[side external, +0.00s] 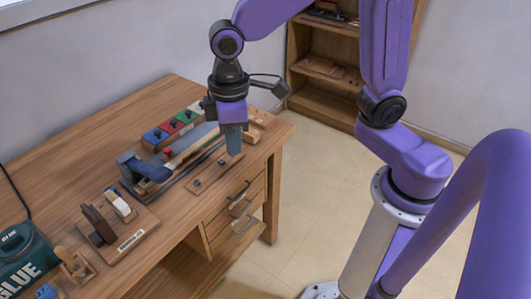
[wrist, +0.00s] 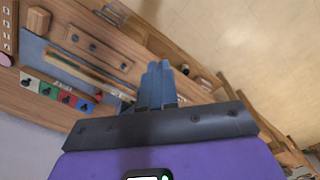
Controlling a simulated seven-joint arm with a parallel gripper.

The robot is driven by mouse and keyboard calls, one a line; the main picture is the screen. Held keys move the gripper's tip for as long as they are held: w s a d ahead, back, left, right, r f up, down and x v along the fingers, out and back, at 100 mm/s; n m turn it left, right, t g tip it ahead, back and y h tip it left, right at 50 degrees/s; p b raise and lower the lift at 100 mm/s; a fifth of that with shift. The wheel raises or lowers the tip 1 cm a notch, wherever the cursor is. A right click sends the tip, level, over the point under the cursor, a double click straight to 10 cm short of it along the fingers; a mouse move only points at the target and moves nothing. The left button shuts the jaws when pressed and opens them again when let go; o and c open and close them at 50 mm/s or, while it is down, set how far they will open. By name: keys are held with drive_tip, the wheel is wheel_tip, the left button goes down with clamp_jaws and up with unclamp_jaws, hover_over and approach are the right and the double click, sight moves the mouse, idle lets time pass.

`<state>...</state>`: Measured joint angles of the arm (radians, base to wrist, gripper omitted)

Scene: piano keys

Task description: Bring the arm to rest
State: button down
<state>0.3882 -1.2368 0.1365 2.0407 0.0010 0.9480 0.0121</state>
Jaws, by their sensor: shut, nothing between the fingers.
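My gripper (side external: 233,140) points down above the front right part of the wooden bench in the side external view. Its blue fingers are together with nothing between them. In the wrist view the shut fingers (wrist: 158,85) stand out past the dark gripper body, and the bench lies beyond them. The row of coloured keys (side external: 174,127), red, green, blue and white, sits on the bench to the left of my gripper. The keys also show at the lower left of the wrist view (wrist: 57,92). My gripper is apart from them.
The wooden bench (side external: 60,160) holds a blue clamp-like tool (side external: 140,170), a wooden block with brown and white pieces (side external: 118,225), and a green glue container (side external: 22,262). A wooden shelf (side external: 325,70) stands behind.

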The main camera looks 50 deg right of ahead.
drive_tip(key=s+d+n, duration=0.3)
drive_tip(key=s+d, duration=0.9)
drive_tip(key=s, duration=0.4)
drive_tip(key=shift+s+d+f, duration=0.15)
drive_tip(key=shift+d+f, duration=0.05)
drive_tip(key=shift+d, duration=0.05)
drive_tip(key=c, duration=1.8)
unclamp_jaws()
